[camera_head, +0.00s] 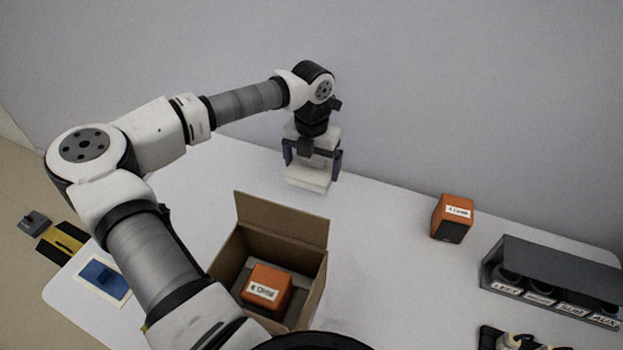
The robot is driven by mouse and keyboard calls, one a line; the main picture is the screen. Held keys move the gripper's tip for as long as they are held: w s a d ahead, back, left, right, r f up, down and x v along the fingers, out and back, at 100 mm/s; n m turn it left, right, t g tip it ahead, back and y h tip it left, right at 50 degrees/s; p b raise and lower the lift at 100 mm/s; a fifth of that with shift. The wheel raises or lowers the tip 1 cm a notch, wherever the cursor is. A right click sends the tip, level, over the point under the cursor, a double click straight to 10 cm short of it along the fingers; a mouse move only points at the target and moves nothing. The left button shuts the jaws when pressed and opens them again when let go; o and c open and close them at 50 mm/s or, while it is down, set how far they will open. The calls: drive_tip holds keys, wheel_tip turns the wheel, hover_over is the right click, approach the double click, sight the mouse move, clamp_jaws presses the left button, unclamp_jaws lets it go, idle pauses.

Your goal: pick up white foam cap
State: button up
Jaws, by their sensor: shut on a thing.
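The white foam cap (307,178) is a pale block at the back of the white table. My gripper (312,163) points down over it and is shut on it, with a dark finger on each side. I cannot tell whether the cap touches the table or hangs just above it. Part of its upper side is hidden by the gripper.
An open cardboard box (316,257) holding an orange speaker (268,287) stands in front of my gripper. Another orange speaker (452,217) stands to the right. A dark labelled rack (550,265) is at far right. A blue pad (104,277) lies at left.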

sight(312, 161)
wheel_tip(312, 161, up, 14)
drive_tip(key=b, duration=0.1)
drive_tip(key=shift+f, duration=0.2)
